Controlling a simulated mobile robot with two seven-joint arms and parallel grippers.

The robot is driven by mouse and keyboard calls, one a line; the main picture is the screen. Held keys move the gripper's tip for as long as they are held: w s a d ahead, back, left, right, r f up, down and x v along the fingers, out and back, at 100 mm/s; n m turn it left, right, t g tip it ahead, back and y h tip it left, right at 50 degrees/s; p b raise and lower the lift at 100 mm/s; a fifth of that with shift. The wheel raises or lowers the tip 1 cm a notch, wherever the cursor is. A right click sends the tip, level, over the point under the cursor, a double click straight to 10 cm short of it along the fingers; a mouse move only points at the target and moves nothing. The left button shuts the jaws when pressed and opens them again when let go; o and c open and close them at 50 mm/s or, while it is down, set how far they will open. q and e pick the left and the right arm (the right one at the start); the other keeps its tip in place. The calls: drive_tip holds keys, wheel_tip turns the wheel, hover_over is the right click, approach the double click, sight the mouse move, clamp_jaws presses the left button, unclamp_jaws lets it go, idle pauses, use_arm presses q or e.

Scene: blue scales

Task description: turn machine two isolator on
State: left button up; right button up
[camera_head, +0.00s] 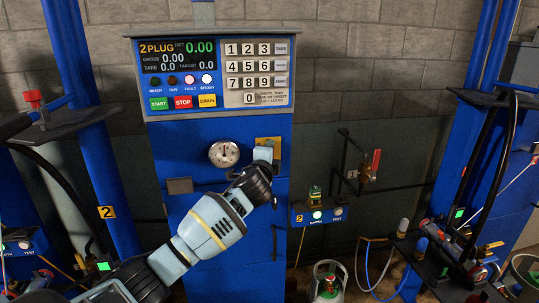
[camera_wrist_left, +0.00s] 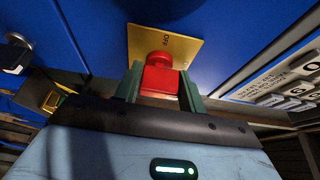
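The machine two isolator is a red knob (camera_wrist_left: 160,75) on a yellow plate (camera_wrist_left: 140,45) lettered OFF, on the blue front of the machine in the left wrist view. In the head view the yellow plate (camera_head: 268,143) shows below the keypad, and my gripper hides the knob. My left gripper (camera_head: 263,154) is at the plate. In the left wrist view its two green fingers (camera_wrist_left: 160,84) stand on either side of the knob, which fills the gap between them, so they look shut on it. My right gripper is in neither view.
The machine (camera_head: 215,215) carries a display reading 2PLUG, buttons and a keypad (camera_head: 257,70). A round gauge (camera_head: 224,153) sits just left of the plate. A small sample box (camera_head: 318,214) and a red-handled valve (camera_head: 375,165) are to the right. Platforms with hoses flank both sides.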

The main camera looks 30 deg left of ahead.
use_arm(q)
drive_tip(key=o, duration=0.4)
drive_tip(key=shift+s, duration=0.15)
drive_tip(key=shift+v, duration=3.8)
drive_tip(key=s+d+f+n+g+h, duration=0.1)
drive_tip(key=s+d+f+h, duration=0.15)
drive_tip(key=s+f, duration=0.45)
drive_tip(key=s+d+f+n+g+h, duration=0.1)
drive_tip(key=s+d+f+n+g, duration=0.15)
drive_tip(key=f, duration=0.95)
drive_tip(key=s+d+f+n+g+h, duration=0.1)
drive_tip(key=s+d+f+h, duration=0.15)
drive_tip(key=s+f, duration=0.45)
drive_tip(key=s+d+f+n+g, duration=0.1)
drive_tip(key=s+f+n, duration=0.1)
drive_tip(key=s+f, duration=0.3)
drive_tip(key=s+d+f+n+g, duration=0.1)
drive_tip(key=s+f+n, duration=0.2)
drive_tip(key=s, duration=0.8)
drive_tip(key=s+d+f+n+g, duration=0.1)
drive_tip(key=s+d+f+n, duration=0.1)
drive_tip(key=s+f, duration=0.6)
drive_tip(key=shift+s+f+n+h, duration=0.1)
drive_tip(key=shift+s+n+h, duration=0.2)
drive_tip(key=shift+s+n, duration=0.4)
